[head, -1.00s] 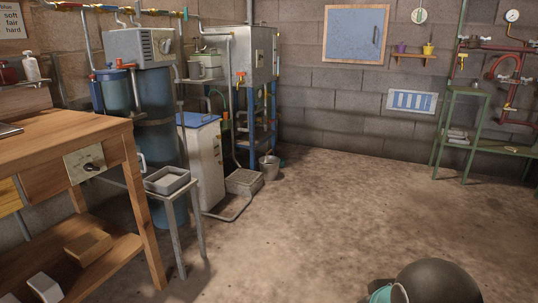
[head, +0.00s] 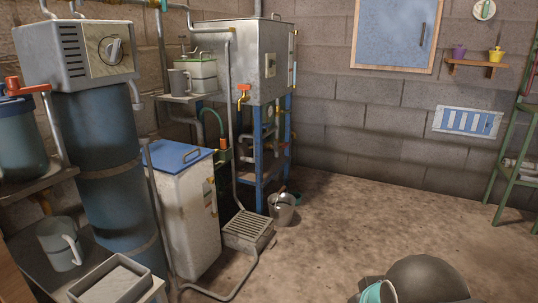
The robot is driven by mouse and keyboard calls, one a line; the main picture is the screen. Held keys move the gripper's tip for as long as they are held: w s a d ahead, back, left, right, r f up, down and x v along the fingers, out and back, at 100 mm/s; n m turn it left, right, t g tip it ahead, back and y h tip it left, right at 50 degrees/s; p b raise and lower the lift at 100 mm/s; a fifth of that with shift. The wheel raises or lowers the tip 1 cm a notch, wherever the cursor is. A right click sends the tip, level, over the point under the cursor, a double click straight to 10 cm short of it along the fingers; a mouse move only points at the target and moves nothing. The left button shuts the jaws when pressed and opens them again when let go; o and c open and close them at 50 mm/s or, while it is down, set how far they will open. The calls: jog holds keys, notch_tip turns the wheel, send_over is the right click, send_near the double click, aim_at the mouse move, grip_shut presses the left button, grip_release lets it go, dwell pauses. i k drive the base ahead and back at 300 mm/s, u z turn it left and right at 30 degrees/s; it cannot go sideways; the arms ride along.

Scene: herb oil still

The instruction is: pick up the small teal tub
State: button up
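A small teal object (head: 296,199), which looks like the tub, sits on the floor at the foot of the blue metal stand. It is mostly hidden behind a grey metal bucket (head: 282,208), so its shape and contents cannot be made out. My gripper is not in view. Only a dark rounded part and a teal-capped part of my own arm show at the bottom edge, right of the middle.
A white bin with a blue lid (head: 181,156) and a low grated box (head: 248,231) with a floor pipe stand left of the bucket. A grey tray (head: 110,282) and a jug (head: 60,243) are at lower left. The floor (head: 345,225) right of the bucket is clear.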

aim_at(298, 196)
jog(key=z, duration=0.15)
jog(key=i, duration=2)
jog(key=z, duration=0.4)
jog(key=i, duration=1.7)
jog(key=z, duration=0.2)
